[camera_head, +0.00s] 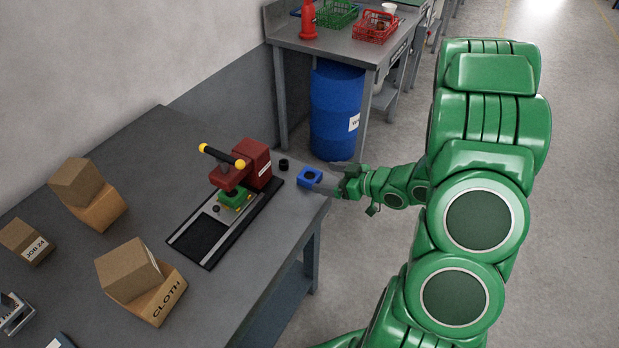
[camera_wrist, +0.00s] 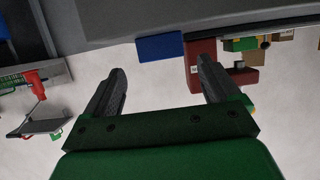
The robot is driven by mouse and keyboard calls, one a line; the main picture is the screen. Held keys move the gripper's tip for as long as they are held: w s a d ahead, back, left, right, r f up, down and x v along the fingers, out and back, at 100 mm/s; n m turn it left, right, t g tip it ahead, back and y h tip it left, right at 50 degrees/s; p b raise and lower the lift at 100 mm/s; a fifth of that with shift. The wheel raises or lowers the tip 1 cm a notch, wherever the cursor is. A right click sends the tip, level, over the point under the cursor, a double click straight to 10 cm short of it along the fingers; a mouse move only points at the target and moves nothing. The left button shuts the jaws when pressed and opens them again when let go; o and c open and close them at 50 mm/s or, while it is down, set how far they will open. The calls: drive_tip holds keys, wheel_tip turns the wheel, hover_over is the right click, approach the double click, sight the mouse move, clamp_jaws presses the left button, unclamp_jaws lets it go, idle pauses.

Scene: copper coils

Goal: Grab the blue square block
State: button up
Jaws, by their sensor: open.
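The blue square block (camera_head: 306,184) has a dark round centre and sits at the right edge of the grey table (camera_head: 280,232). In the wrist view it is a plain blue shape (camera_wrist: 160,47) against the table underside-up at the top, roughly centred between the fingers and beyond their tips. My gripper (camera_head: 338,181) is at the table edge, just right of the block, pointing at it. In the wrist view its two dark fingers (camera_wrist: 161,65) are spread wide with nothing between them. I cannot tell from the head view whether a fingertip touches the block.
A red press (camera_head: 229,177) with a yellow-tipped handle and a green block stands left of the blue block. A small black cylinder (camera_head: 283,164) is close behind. A blue barrel (camera_head: 335,110) stands beyond the table edge. Cardboard boxes (camera_head: 127,268) occupy the table's left.

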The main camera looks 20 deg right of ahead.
sight(305, 174)
drive_tip(key=shift+x, duration=3.45)
drive_tip(key=shift+s+r, duration=0.1)
drive_tip(key=c, duration=1.2)
drive_tip(key=shift+r, duration=0.1)
drive_tip(key=shift+a+r, duration=0.1)
drive_tip(key=shift+r, duration=4.8)
